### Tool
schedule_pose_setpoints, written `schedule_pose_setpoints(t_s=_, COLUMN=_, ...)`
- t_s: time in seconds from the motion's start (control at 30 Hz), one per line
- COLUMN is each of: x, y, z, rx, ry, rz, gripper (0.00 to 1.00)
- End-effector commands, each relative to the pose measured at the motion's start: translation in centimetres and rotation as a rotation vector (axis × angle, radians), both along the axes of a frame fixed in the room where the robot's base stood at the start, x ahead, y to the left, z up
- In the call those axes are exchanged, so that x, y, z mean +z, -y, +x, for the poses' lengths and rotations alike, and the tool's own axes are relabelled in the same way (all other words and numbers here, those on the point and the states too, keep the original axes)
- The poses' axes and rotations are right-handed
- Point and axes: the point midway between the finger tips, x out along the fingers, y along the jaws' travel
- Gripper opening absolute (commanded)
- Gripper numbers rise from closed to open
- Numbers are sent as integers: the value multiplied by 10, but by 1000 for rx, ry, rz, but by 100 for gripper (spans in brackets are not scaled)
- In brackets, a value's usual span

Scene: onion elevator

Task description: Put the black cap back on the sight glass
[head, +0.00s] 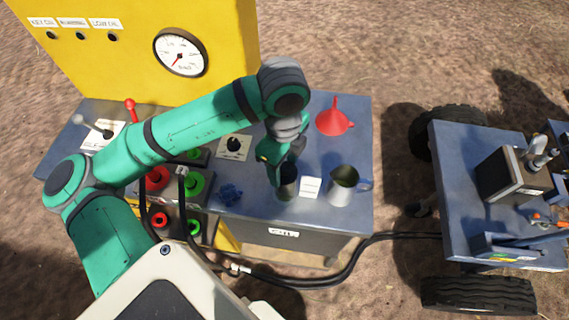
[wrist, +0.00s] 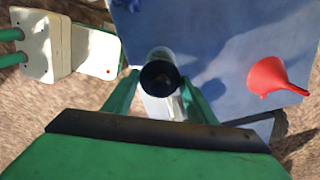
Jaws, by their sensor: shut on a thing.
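My gripper (head: 284,172) is over the blue bench, right of its middle, with its fingers pointing down. In the wrist view its two green fingers (wrist: 160,86) are closed on either side of the round black cap (wrist: 160,76). A pale, glassy cylinder, which looks like the sight glass (wrist: 160,53), shows just past the cap. In the head view a dark upright cylinder (head: 288,186) shows right under the fingers, partly hidden by them. I cannot tell whether the cap touches or sits on the glass.
A red funnel (head: 335,117) and a metal jug (head: 343,184) with a blue handle stand to the right on the bench (head: 262,208). A white label (head: 310,187) lies beside the cylinder.

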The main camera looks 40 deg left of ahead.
Motion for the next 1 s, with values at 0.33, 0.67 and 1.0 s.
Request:
schedule_pose_setpoints(t_s=0.33, x=0, y=0, z=0, rx=-1, ry=-2, rz=1, gripper=74)
schedule_pose_setpoints(t_s=0.67, x=0, y=0, z=0, rx=0, ry=-1, rz=1, gripper=89)
schedule_pose_setpoints(t_s=1.0, x=4, y=0, z=0, rx=0, ry=-1, rz=1, gripper=89)
